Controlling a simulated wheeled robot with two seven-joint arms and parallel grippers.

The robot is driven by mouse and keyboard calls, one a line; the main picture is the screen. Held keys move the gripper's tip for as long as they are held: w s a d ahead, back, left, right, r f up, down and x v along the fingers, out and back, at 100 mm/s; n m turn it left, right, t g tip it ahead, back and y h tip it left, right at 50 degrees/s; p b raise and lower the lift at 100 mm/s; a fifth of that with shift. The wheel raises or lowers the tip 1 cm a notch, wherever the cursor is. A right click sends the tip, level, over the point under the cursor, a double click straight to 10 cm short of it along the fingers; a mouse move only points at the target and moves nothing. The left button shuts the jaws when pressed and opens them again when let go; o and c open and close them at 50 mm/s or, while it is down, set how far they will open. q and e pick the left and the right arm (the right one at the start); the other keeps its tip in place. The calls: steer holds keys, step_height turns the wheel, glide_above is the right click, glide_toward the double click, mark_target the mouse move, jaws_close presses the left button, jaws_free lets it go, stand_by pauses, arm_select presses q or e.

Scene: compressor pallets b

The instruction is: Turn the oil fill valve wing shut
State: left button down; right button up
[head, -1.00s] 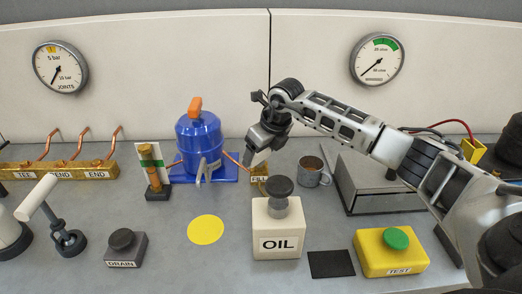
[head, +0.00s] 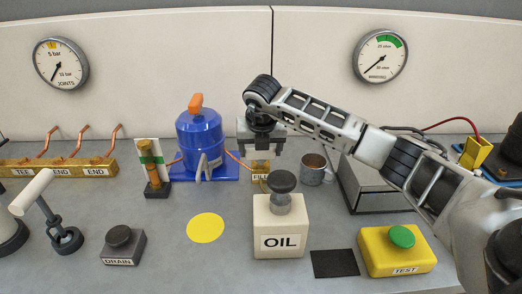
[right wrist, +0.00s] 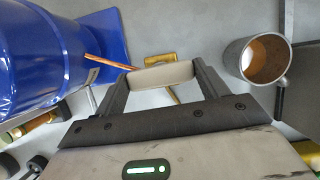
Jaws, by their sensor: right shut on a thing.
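The brass fill valve block (head: 261,168), labelled FILL, stands behind the oil can, to the right of the blue compressor (head: 201,143). My right gripper (head: 261,151) is above this block, pointing down. In the right wrist view my right gripper (right wrist: 161,82) has a pale beige bar (right wrist: 160,76), which looks like the valve wing, between its two fingers. It is shut on this bar. Part of the brass block (right wrist: 160,58) shows beyond the bar. The join between bar and valve is hidden. My left gripper is not in view.
The white OIL can (head: 281,225) with a dark knob stands in front of the valve. A metal cup (head: 312,172) stands close to the right. A grey box (head: 375,188) lies farther right. The yellow disc (head: 205,227) leaves clear bench around it.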

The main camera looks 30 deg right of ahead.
steer(key=shift+r+m, duration=0.1)
steer(key=shift+m, duration=0.2)
steer(key=o, duration=1)
steer(key=b+v, duration=0.1)
steer(key=v, duration=1.5)
steer(key=shift+w+a, duration=0.1)
steer(key=shift+a, duration=0.05)
